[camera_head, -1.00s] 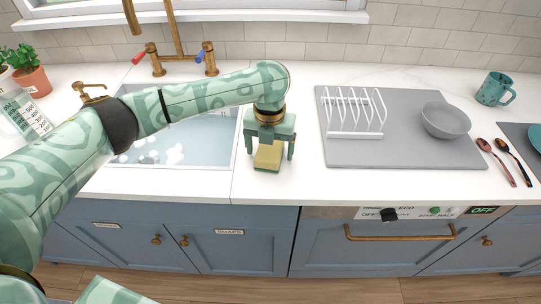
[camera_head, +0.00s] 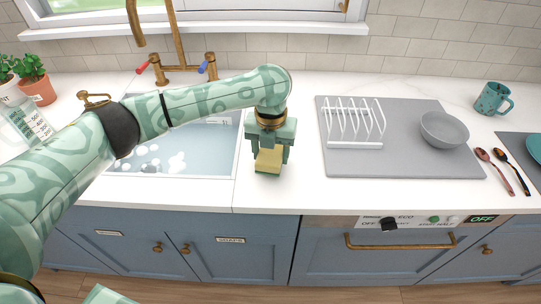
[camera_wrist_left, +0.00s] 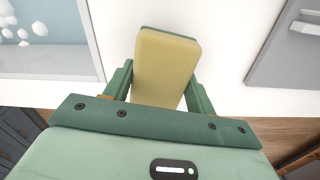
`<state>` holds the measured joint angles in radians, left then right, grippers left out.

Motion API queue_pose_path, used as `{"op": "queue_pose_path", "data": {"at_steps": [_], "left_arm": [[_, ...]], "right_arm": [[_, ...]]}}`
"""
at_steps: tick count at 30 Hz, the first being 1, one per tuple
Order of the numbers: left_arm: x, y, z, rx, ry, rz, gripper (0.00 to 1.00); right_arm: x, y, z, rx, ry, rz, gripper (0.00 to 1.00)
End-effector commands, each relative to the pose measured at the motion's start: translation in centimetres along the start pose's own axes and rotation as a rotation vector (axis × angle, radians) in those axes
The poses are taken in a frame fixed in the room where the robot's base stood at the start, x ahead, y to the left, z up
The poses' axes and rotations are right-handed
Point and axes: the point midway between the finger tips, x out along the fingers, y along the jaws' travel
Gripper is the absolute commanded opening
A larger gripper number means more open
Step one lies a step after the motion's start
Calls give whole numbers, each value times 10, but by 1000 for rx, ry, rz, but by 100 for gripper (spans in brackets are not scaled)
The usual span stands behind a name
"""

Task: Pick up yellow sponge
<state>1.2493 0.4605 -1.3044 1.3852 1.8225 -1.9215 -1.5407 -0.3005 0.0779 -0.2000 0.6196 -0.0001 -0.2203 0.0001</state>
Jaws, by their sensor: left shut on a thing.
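The yellow sponge (camera_head: 268,161) has a green layer on one side. It is between the fingers of my left gripper (camera_head: 269,158), over the white counter just right of the sink. In the left wrist view the sponge (camera_wrist_left: 166,62) fills the gap between the fingertips, and my left gripper (camera_wrist_left: 160,92) is shut on it. I cannot tell whether the sponge still touches the counter. My right gripper is not in view.
The sink (camera_head: 235,165) with soapy water lies left of my left gripper. A grey mat (camera_head: 400,163) with a white dish rack (camera_head: 355,144) and a grey bowl (camera_head: 444,129) is to the right. The brass tap (camera_head: 178,40) stands behind the sink.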

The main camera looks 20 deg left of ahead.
Motion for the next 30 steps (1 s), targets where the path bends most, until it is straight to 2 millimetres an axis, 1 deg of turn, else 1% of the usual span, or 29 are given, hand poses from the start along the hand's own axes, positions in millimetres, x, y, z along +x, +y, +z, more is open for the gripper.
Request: {"op": "queue_pose_path", "data": {"at_steps": [1, 8, 9, 12, 15, 18, 23, 30], "left_arm": [[-18, -4, -1, 2, -6, -3, 34], [-71, -46, -16, 5, -7, -2, 34], [-78, -56, -20, 6, -6, -2, 34], [-87, -83, -30, 5, -5, -3, 34], [-95, -103, -37, 3, -3, -2, 34], [-102, -118, -43, 1, -3, -2, 34], [-106, -130, -47, 0, -2, -1, 34], [-106, -132, -48, -1, -2, -1, 34]], "right_arm": [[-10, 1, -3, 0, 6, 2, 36], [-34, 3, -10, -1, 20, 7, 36], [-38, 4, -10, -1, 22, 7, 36], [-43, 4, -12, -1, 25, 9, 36], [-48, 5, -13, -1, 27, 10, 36], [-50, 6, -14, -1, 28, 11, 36], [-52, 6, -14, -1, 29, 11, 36], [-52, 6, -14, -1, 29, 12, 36]]}}
